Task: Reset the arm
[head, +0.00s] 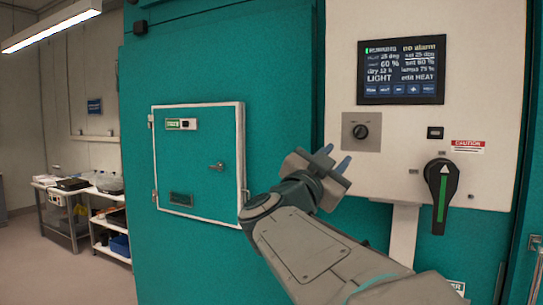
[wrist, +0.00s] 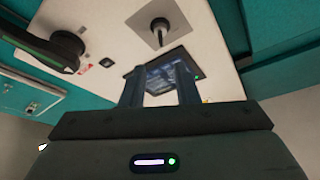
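No contact between the fingers and the panel shows. My arm reaches up from the lower right of the head view, bent at the wrist.
The panel carries a lit screen (head: 401,70), a small black knob (head: 361,131) and a large black rotary handle (head: 440,196) with a green stripe. A closed teal hatch (head: 200,150) is left of my gripper. Shelves (head: 85,205) with trays stand far left; floor there is open.

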